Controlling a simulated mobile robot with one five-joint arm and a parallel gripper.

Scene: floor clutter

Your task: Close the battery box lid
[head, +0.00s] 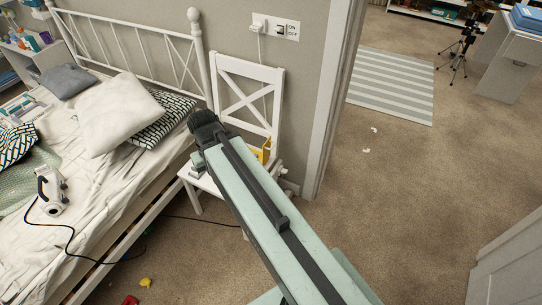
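My pale green arm reaches from the lower right up to a white chair (247,98) beside the bed. My dark gripper (205,128) is at its far end and appears over the left part of the chair. I cannot see its fingers clearly enough to tell open from shut. A yellow object (265,150) is on the chair, mostly hidden behind my arm. A small grey item (197,169) lies at the left of the seat. I cannot tell whether either is the battery box, and no lid can be made out.
The bed (95,215) fills the left, with pillows and a white appliance (52,190) with a black cord. Small red and yellow bits (145,282) lie on the carpet. A door frame (335,100) stands right of the chair. Open carpet (420,190) lies further right.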

